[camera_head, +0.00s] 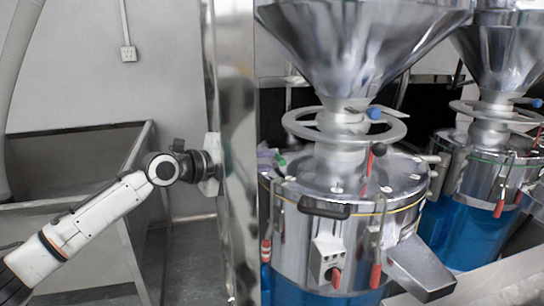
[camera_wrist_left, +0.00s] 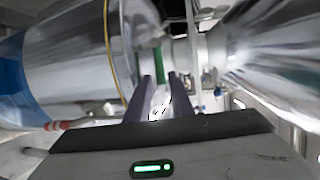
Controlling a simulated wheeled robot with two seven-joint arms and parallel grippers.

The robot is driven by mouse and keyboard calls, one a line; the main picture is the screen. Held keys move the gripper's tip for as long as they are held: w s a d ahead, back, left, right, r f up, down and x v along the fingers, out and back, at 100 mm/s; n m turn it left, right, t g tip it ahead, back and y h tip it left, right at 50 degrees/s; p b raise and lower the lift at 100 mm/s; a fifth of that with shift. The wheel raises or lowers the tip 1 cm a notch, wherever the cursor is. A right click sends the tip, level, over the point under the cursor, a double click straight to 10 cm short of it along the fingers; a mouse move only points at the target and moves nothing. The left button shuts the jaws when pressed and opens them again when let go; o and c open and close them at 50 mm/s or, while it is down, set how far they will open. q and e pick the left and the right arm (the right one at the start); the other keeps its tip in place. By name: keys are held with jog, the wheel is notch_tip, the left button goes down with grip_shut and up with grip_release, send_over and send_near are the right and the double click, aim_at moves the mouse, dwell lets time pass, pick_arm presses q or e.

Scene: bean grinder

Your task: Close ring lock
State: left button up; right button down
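The silver grinder (camera_head: 300,235) stands in the middle of the head view, with a yellowish ring line round its upper body. A small green-handled lever (camera_head: 281,161), likely the ring lock's handle, sits at its upper left edge. The green part also shows in the left wrist view (camera_wrist_left: 150,62). My left gripper (camera_head: 266,157) shows only as a small part beside that lever; a steel panel hides most of it. In the wrist view its two fingers (camera_wrist_left: 161,78) stand apart with a gap, close to the green part. I cannot tell whether they touch it. My right gripper is out of view.
A tall shiny panel (camera_head: 237,130) stands between my left forearm and the grinder. A funnel hopper (camera_head: 360,45) and a handwheel (camera_head: 390,130) rise above the grinder. Red-handled levers (camera_head: 376,275) and a spout (camera_head: 420,265) stick out in front. A second grinder (camera_head: 475,175) stands at right.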

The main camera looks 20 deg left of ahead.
aim_at(272, 173)
pick_arm(q)
jog(key=shift+x, duration=1.7)
jog(key=shift+c, duration=0.3)
grip_shut()
